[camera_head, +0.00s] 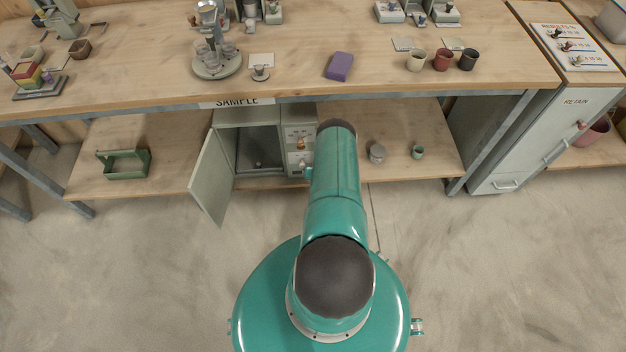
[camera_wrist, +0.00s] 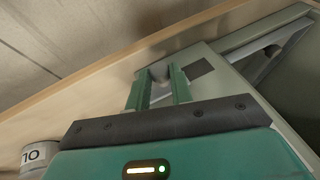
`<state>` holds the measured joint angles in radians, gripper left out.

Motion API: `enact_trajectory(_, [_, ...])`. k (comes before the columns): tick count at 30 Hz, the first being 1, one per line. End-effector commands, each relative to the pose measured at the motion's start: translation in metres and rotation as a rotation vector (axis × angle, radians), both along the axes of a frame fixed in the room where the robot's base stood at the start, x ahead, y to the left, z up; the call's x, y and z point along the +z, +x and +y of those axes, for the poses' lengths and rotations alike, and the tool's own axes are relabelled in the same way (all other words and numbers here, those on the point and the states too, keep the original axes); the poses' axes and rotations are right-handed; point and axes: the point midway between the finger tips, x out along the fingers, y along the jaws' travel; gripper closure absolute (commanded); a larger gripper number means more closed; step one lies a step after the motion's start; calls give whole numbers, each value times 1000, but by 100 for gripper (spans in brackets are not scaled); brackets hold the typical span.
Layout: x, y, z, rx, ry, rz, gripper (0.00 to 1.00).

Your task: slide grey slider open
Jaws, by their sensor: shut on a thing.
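In the wrist view my gripper (camera_wrist: 158,84) has its two green fingers closed around a small grey knob (camera_wrist: 160,71), which I take to be the grey slider. The knob is at the near edge of a pale grey cabinet face, left of a dark square patch (camera_wrist: 199,67). In the head view the grey cabinet (camera_head: 249,118) stands on the lower shelf with its door (camera_head: 213,178) swung open. My arm hides my gripper and the slider there. How far the slider stands along its travel cannot be told.
The cabinet's front panel (camera_head: 299,141) has small controls beside my arm. A grey canister (camera_head: 376,153) and a small green cup (camera_head: 417,152) stand right of it. A canister marked 10 (camera_wrist: 38,154) shows in the wrist view. A green carrier (camera_head: 124,165) is at left. The tabletop (camera_head: 290,75) hangs over the shelf.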

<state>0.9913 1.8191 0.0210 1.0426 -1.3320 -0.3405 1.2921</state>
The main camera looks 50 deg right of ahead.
Motion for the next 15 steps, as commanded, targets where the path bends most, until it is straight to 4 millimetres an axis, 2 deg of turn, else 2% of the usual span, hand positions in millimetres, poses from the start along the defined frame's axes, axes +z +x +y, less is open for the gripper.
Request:
enact_trajectory(14, [-1, 4, -5, -4, -6, 14, 100])
enact_trajectory(15, [-1, 4, -6, -4, -6, 14, 70])
